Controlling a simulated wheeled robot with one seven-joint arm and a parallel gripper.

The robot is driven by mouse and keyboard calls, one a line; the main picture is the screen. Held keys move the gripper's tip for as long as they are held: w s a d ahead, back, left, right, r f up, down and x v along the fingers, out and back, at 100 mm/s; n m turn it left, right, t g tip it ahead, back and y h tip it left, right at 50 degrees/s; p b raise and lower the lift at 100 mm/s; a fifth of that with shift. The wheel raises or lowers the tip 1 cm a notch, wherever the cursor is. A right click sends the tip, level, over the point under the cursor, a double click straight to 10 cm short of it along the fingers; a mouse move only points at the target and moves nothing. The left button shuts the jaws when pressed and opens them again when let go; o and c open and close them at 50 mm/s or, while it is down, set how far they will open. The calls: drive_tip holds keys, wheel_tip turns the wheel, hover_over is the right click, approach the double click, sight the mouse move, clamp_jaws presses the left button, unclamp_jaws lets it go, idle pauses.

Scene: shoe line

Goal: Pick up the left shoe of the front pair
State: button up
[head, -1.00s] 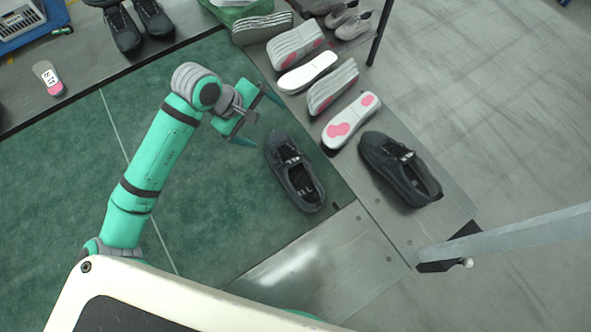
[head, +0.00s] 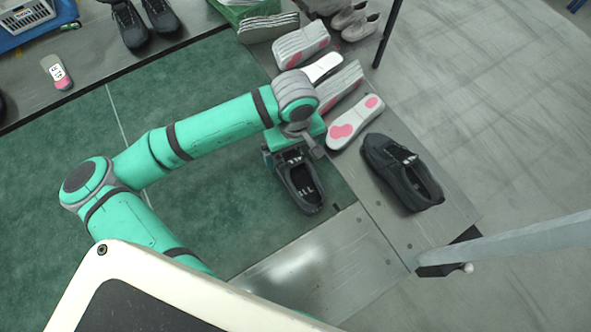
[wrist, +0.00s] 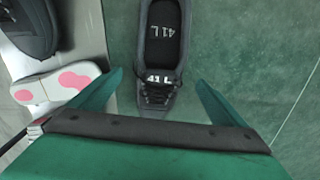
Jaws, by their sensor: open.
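The left shoe of the front pair (head: 303,188) is dark grey and lies on the green surface, left of its mate. In the wrist view the shoe (wrist: 165,55) points its toe at my gripper, and "41 L" shows on its insole and tongue. My gripper (head: 293,143) is over the toe end and hides it in the head view. In the wrist view my open gripper (wrist: 160,98) has one finger on each side of the toe, with gaps visible. The right shoe (head: 402,172) lies on the metal strip to the right.
Pink-and-white soles (head: 355,122) lie in a row on the metal strip behind the pair. Light shoes (head: 355,20) and another dark pair (head: 143,20) are at the back. A grey rail (head: 520,236) crosses at right. Green surface left of the shoe is clear.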

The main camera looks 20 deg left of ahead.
hover_over(295, 168)
drive_tip(key=s, duration=0.1)
drive_tip(key=shift+s+d+f, duration=0.1)
drive_tip(key=shift+f, duration=1.3)
drive_tip(key=shift+s+d+f, duration=0.1)
drive_tip(key=shift+f, duration=1.25)
drive_tip(key=c, duration=1.9)
drive_tip(key=shift+r, duration=0.1)
